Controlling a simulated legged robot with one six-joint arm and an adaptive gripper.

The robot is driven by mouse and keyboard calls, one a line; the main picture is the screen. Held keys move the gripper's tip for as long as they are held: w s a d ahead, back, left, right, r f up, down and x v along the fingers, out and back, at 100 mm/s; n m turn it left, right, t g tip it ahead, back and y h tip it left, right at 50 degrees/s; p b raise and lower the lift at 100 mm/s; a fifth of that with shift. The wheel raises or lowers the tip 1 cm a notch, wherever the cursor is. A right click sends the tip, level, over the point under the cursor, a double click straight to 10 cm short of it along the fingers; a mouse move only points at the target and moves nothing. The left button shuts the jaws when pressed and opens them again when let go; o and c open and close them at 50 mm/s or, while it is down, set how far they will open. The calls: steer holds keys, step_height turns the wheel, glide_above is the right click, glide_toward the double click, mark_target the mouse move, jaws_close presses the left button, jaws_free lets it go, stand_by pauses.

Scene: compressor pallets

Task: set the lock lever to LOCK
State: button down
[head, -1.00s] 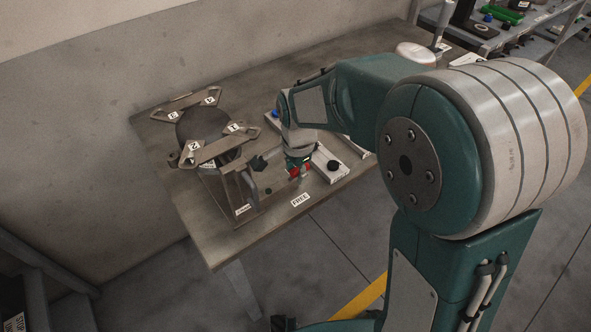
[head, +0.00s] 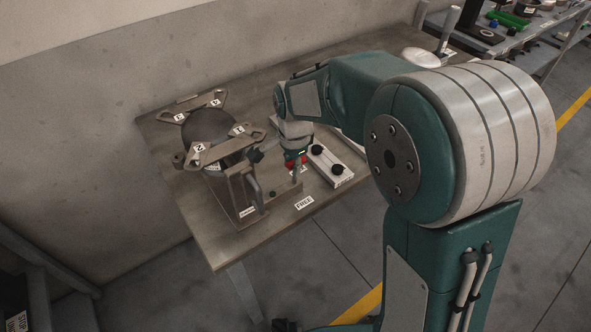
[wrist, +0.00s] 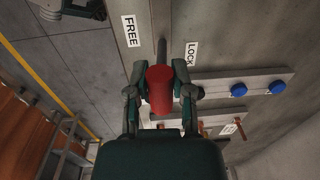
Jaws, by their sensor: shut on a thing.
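The lock lever shows in the wrist view as a red cylindrical grip (wrist: 160,90) on a grey rod (wrist: 161,50). My gripper (wrist: 160,92) is shut on the red grip, with one finger on each side. The rod lies between the FREE label (wrist: 131,31) and the LOCK label (wrist: 192,54), nearer LOCK in the picture. In the head view my gripper (head: 295,164) reaches down to the table over the red grip, which is partly hidden. The FREE label (head: 304,203) lies at the table's front edge, nearer the camera than my gripper.
A bracketed fixture holding a dark round compressor (head: 208,127) stands left of my gripper. A pale block with black knobs (head: 331,166) sits close on the right. The wrist view shows a bar with blue knobs (wrist: 238,89). The table's front left corner is bare.

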steer(key=shift+w+a, duration=0.35)
steer(key=shift+w, duration=0.25)
steer(key=shift+w+a, duration=0.3)
steer(key=shift+w, duration=0.25)
steer(key=shift+a, duration=0.1)
steer(key=shift+c, duration=2.2)
jaws_free()
steer(key=shift+w, duration=0.1)
step_height(320, 180, up, 12)
steer(key=shift+s, duration=0.3)
steer(key=shift+f, duration=0.15)
